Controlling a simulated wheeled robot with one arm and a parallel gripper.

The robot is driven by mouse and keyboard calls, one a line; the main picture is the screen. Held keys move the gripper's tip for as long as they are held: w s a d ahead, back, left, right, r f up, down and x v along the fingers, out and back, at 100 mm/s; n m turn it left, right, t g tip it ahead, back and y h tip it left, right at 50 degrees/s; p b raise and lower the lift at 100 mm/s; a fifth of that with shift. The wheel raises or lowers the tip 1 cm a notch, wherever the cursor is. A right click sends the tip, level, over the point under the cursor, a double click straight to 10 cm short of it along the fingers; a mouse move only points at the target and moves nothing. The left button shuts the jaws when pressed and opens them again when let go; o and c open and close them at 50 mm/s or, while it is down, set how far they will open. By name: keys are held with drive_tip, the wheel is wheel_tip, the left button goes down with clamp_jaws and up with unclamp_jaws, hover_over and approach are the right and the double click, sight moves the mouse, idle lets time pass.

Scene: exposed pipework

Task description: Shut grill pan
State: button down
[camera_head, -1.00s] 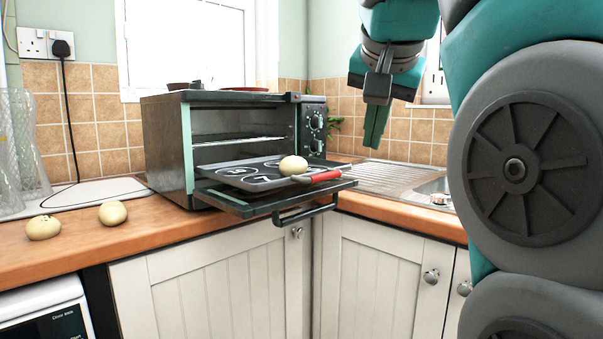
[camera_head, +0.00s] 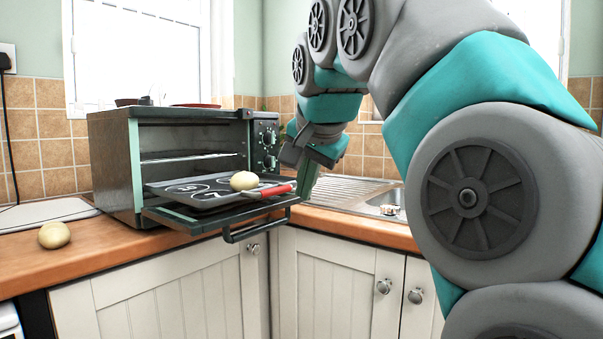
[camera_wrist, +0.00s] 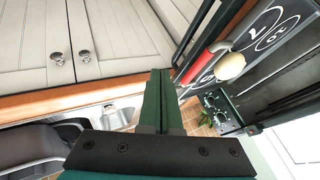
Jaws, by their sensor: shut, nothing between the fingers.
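The grill pan (camera_head: 196,193) is dark with pale ring markings and a red handle (camera_head: 276,190). It sticks out of the oven above the lowered door (camera_head: 190,222), with a pale round bun (camera_head: 243,180) on it. My gripper (camera_head: 307,186) is shut and empty, pointing down just right of the handle's end, apparently apart from it. In the wrist view, my shut fingers (camera_wrist: 158,82) reach up the middle. The red handle (camera_wrist: 206,52), bun (camera_wrist: 230,65) and pan (camera_wrist: 268,32) lie to their right. The pan's back end is inside the oven.
The small oven (camera_head: 115,165) stands on the wooden counter (camera_head: 60,265), its door bar (camera_head: 258,230) jutting past the counter edge. Another bun (camera_head: 54,235) lies at left. A sink and drainer (camera_head: 345,190) are at right. Pans sit on the oven top.

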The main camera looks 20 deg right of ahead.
drive_tip(key=shift+w+a+f+p, duration=0.1)
drive_tip(key=shift+w+a, duration=0.25)
drive_tip(key=shift+w, duration=0.4)
drive_tip(key=shift+w+a+f+p, duration=0.15)
drive_tip(key=shift+w+a, duration=0.25)
drive_tip(key=shift+w, duration=0.3)
drive_tip(key=shift+w+a+f+p, duration=0.1)
drive_tip(key=shift+w+a, duration=0.25)
drive_tip(key=shift+w, duration=0.4)
